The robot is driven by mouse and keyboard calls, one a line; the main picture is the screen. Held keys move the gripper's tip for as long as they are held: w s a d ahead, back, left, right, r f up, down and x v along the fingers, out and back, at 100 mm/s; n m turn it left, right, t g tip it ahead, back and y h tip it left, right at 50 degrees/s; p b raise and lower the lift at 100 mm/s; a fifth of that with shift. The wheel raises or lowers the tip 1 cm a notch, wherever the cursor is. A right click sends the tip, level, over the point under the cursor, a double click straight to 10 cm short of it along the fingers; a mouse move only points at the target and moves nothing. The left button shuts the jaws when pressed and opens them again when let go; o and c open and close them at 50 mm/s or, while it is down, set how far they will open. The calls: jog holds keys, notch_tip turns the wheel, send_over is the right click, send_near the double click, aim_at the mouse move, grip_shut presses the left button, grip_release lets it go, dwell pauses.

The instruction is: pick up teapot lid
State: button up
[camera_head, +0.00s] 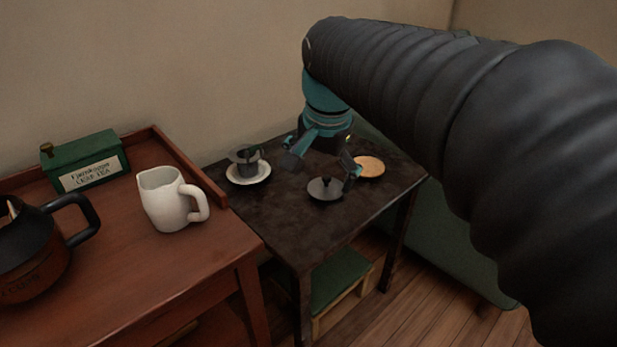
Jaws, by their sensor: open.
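A dark round lid with a small black knob (325,189), which looks like the teapot lid, lies flat on the dark side table (307,237). My gripper (324,167) is open just above and behind the lid, its two fingers spread to the left and right. The right finger is close to the lid's right edge in the picture; I cannot tell whether it touches. Nothing shows between the fingers. A dark teapot (30,250) with a black handle stands on the reddish wooden table at the left, cut off by the picture edge.
A dark metal cup (245,159) stands on a white saucer (249,179) left of my gripper. A tan round disc (369,167) lies right of the lid. A white pitcher (169,203) and a green tea box (87,162) stand on the wooden table (130,270). The side table's front is clear.

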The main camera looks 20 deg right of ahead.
jog(key=w+d+m+g+b, duration=0.1)
jog(key=w+d+m+g, duration=0.1)
jog(key=w+d+m, duration=0.35)
jog(key=m+g, duration=0.1)
jog(key=m, duration=0.5)
send_over(327, 176)
jog(key=shift+n, duration=0.25)
notch_tip(327, 176, down, 14)
jog(key=b, duration=0.3)
jog(key=shift+b, duration=0.4)
